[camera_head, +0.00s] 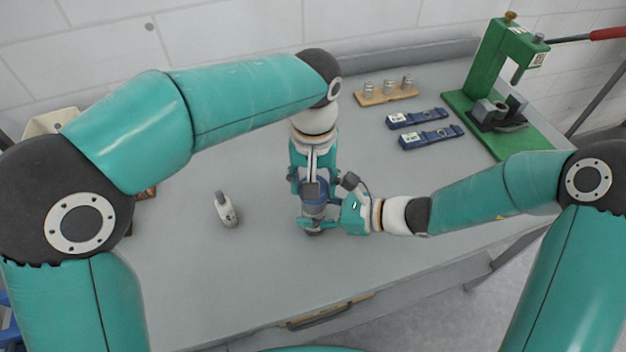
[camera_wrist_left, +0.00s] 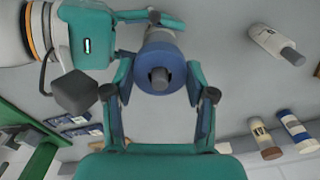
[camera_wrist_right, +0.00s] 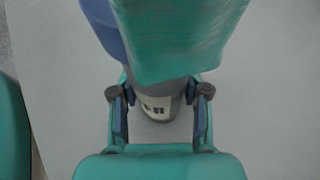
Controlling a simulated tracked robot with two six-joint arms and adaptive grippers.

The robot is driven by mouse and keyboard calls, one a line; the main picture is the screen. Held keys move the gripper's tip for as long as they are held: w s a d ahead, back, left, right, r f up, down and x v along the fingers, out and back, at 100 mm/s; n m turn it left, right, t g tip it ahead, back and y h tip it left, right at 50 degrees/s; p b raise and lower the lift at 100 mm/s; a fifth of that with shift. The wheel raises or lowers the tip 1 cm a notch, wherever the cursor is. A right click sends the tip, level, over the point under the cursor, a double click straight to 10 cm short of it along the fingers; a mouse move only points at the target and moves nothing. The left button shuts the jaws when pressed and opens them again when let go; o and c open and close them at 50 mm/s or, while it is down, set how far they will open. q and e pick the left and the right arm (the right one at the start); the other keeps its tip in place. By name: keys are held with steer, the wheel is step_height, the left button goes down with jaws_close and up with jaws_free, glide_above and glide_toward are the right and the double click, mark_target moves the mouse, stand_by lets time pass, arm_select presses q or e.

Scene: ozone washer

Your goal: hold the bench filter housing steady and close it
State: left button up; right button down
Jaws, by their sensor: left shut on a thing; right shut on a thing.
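The bench filter housing stands upright near the middle of the bench, with a blue cap (camera_head: 314,197) on a grey body. My left gripper (camera_head: 313,184) reaches down from above and is shut on the blue cap. In the left wrist view the cap (camera_wrist_left: 160,72), with a grey knob in its middle, sits between the left fingers. My right gripper (camera_head: 326,222) comes in from the right and is shut around the body below the cap. The right wrist view shows the labelled body (camera_wrist_right: 158,108) between its fingertips, with my left gripper above. Whether the cap is fully seated is hidden.
A small white bottle (camera_head: 226,210) stands left of the housing. Two blue tools (camera_head: 431,137) and a wooden block with metal cups (camera_head: 386,93) lie behind right. A green press (camera_head: 500,85) stands at the back right. The front of the bench (camera_head: 220,285) is clear.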

arm_select(q)
steer(key=shift+f, duration=0.5)
